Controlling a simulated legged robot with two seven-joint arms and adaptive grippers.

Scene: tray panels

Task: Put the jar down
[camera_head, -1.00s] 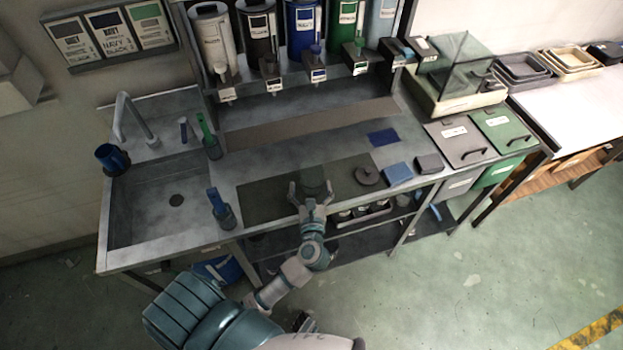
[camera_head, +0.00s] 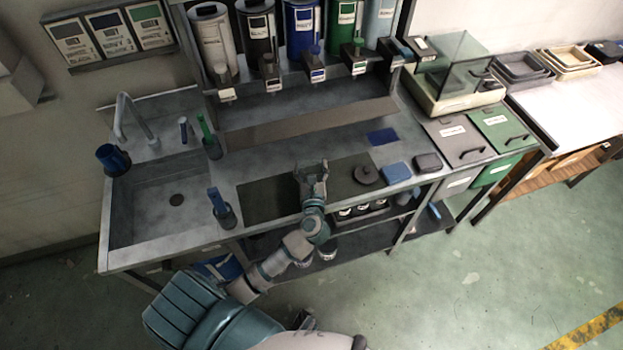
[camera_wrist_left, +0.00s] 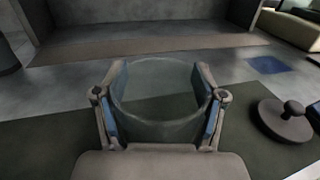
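The jar (camera_wrist_left: 158,100) is clear glass with a round open rim, seen in the left wrist view between the blue-padded fingers of my left gripper (camera_wrist_left: 160,98). The pads press against both of its sides. In the head view my left gripper (camera_head: 311,169) is over the dark mat (camera_head: 265,199) on the counter, and the jar is hard to make out there. The jar's base is hidden, so I cannot tell whether it touches the mat. My right gripper is not clearly in view.
A dark round lid with a knob (camera_head: 366,175) lies right of the jar. Beyond it are a blue block (camera_head: 397,173) and a dark block (camera_head: 428,163). A holder with a blue handle (camera_head: 222,212) stands left, beside the sink (camera_head: 165,205). Dispensers (camera_head: 303,30) line the back.

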